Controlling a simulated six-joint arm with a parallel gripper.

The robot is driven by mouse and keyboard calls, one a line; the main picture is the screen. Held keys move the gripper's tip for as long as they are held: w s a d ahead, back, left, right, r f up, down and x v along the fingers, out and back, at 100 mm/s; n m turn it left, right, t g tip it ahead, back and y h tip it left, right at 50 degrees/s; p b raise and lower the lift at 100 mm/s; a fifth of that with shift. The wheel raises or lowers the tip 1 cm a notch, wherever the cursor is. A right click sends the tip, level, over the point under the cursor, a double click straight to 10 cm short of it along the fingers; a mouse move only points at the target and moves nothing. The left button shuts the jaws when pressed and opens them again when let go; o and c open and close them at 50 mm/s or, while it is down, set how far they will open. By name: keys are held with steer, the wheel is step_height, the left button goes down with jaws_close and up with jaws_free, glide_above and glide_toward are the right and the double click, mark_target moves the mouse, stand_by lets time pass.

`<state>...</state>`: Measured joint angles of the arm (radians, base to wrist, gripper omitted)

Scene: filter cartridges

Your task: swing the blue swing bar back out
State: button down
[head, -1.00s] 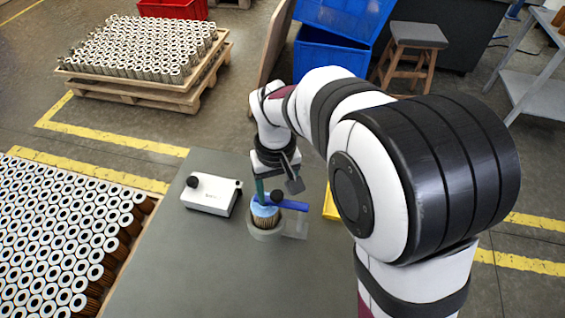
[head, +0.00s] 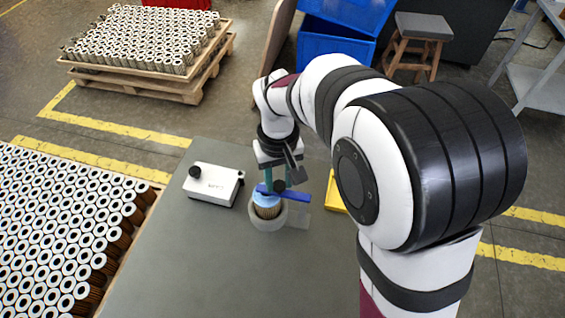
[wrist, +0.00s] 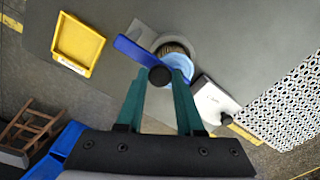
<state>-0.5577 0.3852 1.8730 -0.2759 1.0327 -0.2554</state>
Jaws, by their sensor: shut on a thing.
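The blue swing bar (head: 296,196) lies across the top of the filter cartridge (head: 267,211), which stands upright in a round grey holder (head: 283,217). A light blue cap (head: 265,200) shows on top of the cartridge, under the bar. The bar's long end points right in the head view and up-left in the wrist view (wrist: 136,51). A black knob (wrist: 160,76) stands up from the bar. My gripper (wrist: 160,78) has its teal fingers on either side of this knob and is shut on it. The fingers partly hide the cartridge in the wrist view.
A white box with a black knob (head: 215,187) stands left of the holder. A yellow tray (wrist: 79,45) lies on the other side. The grey table (head: 220,270) is clear in front. Many cartridges (head: 55,230) stand packed at the left.

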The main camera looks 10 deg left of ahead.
steer(key=shift+w, duration=0.1)
stand_by(0.7)
steer(key=w+d+m, duration=0.4)
steer(key=w+m, duration=0.1)
steer(key=m, duration=1)
steer(key=shift+w, duration=0.15)
steer(key=shift+d, duration=0.1)
stand_by(0.4)
steer(key=c, duration=0.5)
jaws_free()
